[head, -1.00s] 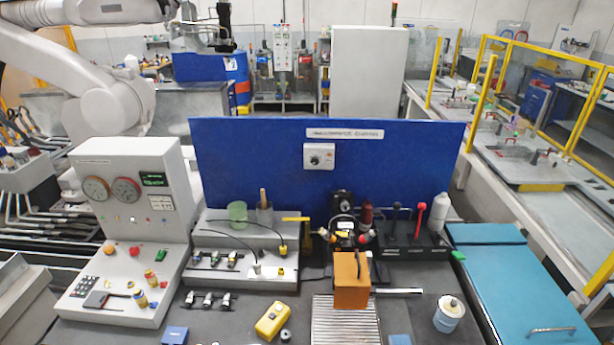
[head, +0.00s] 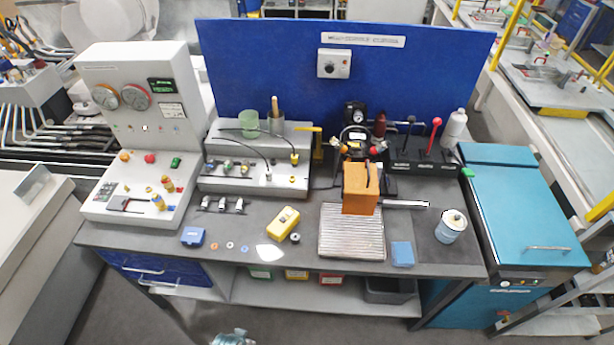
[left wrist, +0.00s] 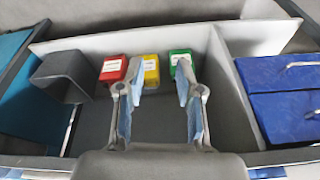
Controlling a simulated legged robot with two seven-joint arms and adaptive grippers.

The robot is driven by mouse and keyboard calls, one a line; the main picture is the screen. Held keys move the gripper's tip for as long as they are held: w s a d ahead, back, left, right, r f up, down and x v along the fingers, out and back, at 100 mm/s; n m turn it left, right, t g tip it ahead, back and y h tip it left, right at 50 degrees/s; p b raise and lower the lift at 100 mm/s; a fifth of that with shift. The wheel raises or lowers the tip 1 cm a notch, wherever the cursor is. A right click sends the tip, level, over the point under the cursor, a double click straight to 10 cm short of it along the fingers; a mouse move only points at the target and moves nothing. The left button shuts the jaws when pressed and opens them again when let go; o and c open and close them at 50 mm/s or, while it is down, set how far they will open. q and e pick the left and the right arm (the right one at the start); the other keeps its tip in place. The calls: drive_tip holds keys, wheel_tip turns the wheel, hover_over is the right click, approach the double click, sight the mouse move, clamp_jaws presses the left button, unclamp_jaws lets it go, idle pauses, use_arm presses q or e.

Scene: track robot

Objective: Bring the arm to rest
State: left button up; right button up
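My left gripper (left wrist: 157,85) is open and empty in the left wrist view, its two blue-padded fingers well apart. Behind the fingers is the bench's lower shelf, and I see no contact with the bins there. In the head view a small grey-blue piece (head: 230,338) shows at the bottom edge, in front of the bench; it looks like the tip of my left gripper. The rest of that arm is out of the head view. My right gripper is in neither view.
Below are red (left wrist: 113,69), yellow (left wrist: 151,70) and green (left wrist: 181,60) bins and blue drawers (left wrist: 285,95). Floor shows in front.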

use_arm(q)
drive_tip(key=s+f+g+b, duration=0.1)
drive_tip(key=s+f, duration=0.3)
drive_tip(key=f, duration=0.7)
drive_tip(key=s+f, duration=0.3)
drive_tip(key=f, duration=0.9)
drive_tip(key=s+a+f+g, duration=0.1)
drive_tip(key=s+a+f, duration=0.2)
drive_tip(key=s+f, duration=0.7)
drive_tip(key=s, duration=0.4)
drive_tip(key=shift+a+b, duration=0.2)
drive_tip(key=shift+b, duration=0.15)
